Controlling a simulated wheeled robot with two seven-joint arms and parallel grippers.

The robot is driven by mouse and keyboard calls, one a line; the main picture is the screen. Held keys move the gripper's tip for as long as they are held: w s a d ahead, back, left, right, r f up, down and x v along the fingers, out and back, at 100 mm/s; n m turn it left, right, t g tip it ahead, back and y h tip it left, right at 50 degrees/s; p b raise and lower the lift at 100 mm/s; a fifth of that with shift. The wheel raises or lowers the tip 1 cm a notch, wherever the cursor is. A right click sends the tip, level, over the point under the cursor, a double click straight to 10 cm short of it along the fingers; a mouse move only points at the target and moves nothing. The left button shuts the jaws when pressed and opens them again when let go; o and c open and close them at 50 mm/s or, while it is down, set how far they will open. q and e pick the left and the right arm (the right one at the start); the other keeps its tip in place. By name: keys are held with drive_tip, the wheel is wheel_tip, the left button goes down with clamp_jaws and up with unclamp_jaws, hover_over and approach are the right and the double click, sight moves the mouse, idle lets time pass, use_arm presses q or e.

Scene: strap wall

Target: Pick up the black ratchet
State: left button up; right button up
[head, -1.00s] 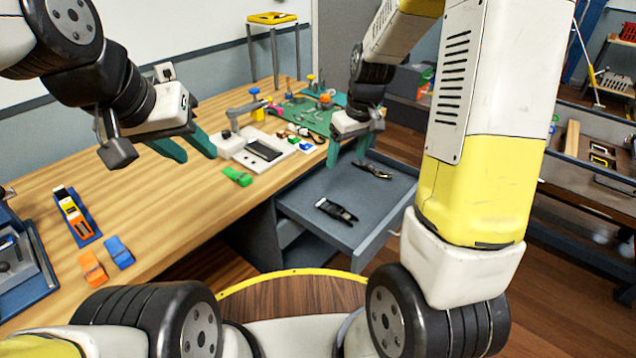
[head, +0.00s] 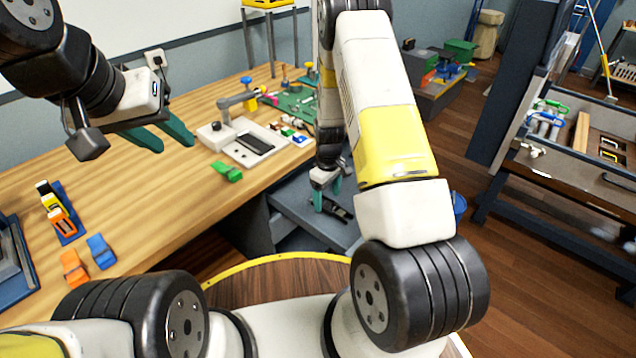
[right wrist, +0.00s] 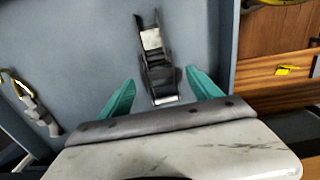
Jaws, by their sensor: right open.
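The black ratchet (head: 338,211) lies on the grey drawer floor, partly hidden behind my right gripper in the head view. In the right wrist view the ratchet (right wrist: 156,58) shows its black frame and metal parts, with its near end between the fingertips. My right gripper (head: 326,193) is open over it, teal fingers on either side (right wrist: 161,90). I cannot tell whether the fingers touch it. My left gripper (head: 172,138) is open and empty above the wooden bench, with its two teal fingers apart.
The open drawer (head: 300,205) juts from the bench (head: 130,210). Another item (right wrist: 30,103) lies at the left in the right wrist view. A green block (head: 227,171), blue clip (head: 101,251) and orange clip (head: 74,267) are on the bench. A grey rack (head: 570,200) stands right.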

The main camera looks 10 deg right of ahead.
sight(327, 205)
wheel_tip(327, 205, down, 2)
drive_tip(key=shift+f, duration=0.25)
clamp_jaws()
drive_tip(key=shift+r, duration=0.15)
